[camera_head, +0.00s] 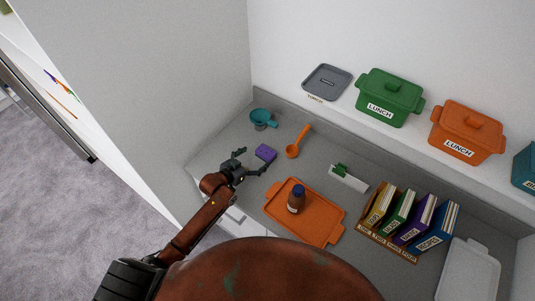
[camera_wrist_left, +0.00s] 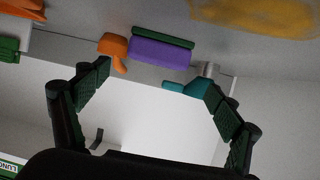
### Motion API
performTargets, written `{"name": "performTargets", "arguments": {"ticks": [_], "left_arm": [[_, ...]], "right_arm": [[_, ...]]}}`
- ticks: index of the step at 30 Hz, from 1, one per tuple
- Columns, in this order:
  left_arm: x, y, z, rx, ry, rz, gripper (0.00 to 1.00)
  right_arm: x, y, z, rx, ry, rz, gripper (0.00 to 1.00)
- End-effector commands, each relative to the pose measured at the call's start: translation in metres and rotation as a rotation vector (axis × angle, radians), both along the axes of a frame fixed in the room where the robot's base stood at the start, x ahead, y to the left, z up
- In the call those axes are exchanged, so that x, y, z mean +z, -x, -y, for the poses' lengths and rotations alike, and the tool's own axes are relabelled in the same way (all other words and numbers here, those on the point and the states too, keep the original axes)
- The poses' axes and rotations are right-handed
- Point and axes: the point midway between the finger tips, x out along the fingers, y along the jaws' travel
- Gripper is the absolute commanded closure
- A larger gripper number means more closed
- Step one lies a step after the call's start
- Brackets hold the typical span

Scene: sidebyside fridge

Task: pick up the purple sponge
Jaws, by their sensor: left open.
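The purple sponge (camera_head: 266,152) lies on the grey counter, between the teal cup and the orange scoop. In the left wrist view the sponge (camera_wrist_left: 160,53) shows a dark green layer along its upper edge. It appears ahead of and between my spread fingers. My left gripper (camera_head: 253,161) is open and empty, just in front of the sponge and apart from it. Its two fingers also show in the left wrist view (camera_wrist_left: 158,78). My right gripper is not in view.
The teal cup (camera_head: 263,117) and orange scoop (camera_head: 297,143) flank the sponge. An orange tray (camera_head: 321,232) with a brown bottle (camera_head: 296,199) is to the right. A green-handled brush (camera_head: 347,178), several books (camera_head: 409,220) and shelf containers (camera_head: 390,97) stand farther right.

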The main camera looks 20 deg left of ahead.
Motion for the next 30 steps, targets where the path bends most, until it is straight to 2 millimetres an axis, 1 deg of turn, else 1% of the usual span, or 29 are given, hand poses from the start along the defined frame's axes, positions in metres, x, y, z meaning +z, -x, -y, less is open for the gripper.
{"name": "performTargets", "arguments": {"ticks": [3, 10, 15, 19, 22, 28, 29, 30], "left_arm": [[-0.010, -0.005, 0.008, -0.005, 0.002, -0.016, 0.15], [-0.016, -0.025, 0.017, -0.005, 0.002, -0.015, 0.15], [-0.020, -0.048, 0.027, -0.004, 0.001, -0.015, 0.15], [-0.027, -0.060, 0.031, -0.004, 0.001, -0.013, 0.15], [-0.030, -0.064, 0.033, -0.003, 0.000, -0.013, 0.15], [-0.030, -0.064, 0.033, -0.003, 0.000, -0.013, 0.15], [-0.030, -0.064, 0.033, -0.003, 0.000, -0.013, 0.15], [-0.030, -0.064, 0.033, -0.003, 0.000, -0.013, 0.18]], "right_arm": [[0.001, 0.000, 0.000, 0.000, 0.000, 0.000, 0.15], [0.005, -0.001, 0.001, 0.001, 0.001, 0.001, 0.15], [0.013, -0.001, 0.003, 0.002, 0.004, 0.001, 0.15], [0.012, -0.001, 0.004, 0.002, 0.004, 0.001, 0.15], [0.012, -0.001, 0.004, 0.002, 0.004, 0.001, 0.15], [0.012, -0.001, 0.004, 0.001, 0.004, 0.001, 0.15], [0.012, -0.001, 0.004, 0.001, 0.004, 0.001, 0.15], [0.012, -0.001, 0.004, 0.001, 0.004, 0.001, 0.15]]}}
